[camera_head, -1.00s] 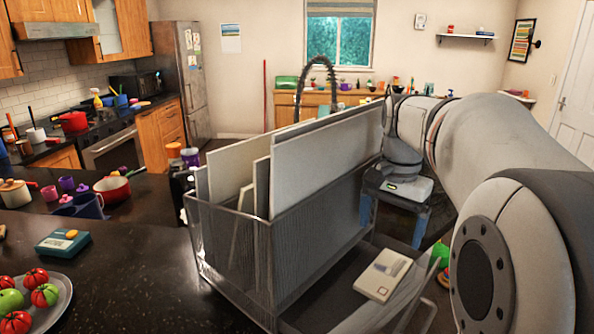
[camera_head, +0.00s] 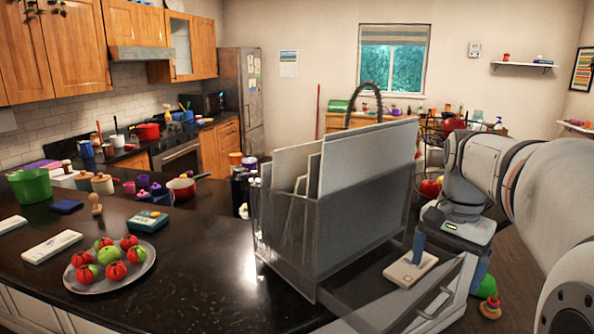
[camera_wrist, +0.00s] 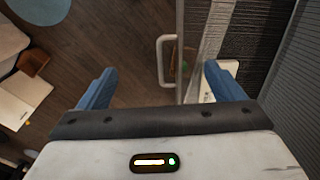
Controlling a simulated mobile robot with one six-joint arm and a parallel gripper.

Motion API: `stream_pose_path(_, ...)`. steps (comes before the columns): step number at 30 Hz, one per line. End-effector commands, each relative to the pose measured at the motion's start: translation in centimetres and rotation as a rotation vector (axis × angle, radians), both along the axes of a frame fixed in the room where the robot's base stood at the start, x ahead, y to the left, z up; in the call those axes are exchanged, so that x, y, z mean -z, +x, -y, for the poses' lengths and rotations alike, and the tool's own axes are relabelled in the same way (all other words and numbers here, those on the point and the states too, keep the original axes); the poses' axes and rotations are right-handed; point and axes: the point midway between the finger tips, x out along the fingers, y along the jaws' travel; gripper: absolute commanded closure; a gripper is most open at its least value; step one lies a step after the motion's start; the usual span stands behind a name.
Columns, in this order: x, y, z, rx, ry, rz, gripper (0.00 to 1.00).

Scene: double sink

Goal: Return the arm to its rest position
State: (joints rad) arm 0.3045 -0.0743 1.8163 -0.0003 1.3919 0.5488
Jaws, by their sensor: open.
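My gripper (camera_wrist: 152,92) points down in the wrist view, its two blue fingers wide apart with nothing between them. Below it are a pale handle (camera_wrist: 166,58) and the dark floor. In the head view my gripper (camera_head: 450,265) hangs at the right, beside the wire rack that holds upright boards. One blue finger overlaps a white box-like item in the picture; I cannot tell whether they touch. My arm reaches in from the right edge.
The mesh rack (camera_head: 345,215) with tall pale boards (camera_head: 375,155) stands on the dark counter (camera_head: 190,265), close left of my gripper. A plate (camera_head: 75,282) of tomatoes and apples sits at the left. A white item (camera_head: 410,267) lies low beside the rack. Wooden floor shows below.

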Motion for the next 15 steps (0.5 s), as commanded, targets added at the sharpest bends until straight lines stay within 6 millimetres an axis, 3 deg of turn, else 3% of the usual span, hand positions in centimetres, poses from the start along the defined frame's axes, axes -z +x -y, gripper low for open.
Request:
stream_pose_path(8, 1.9, -2.6, -3.3, -0.195, -0.022, 0.059, 0.12)
stream_pose_path(15, 4.9, -6.0, -6.8, -0.434, -0.054, 0.13, 0.12)
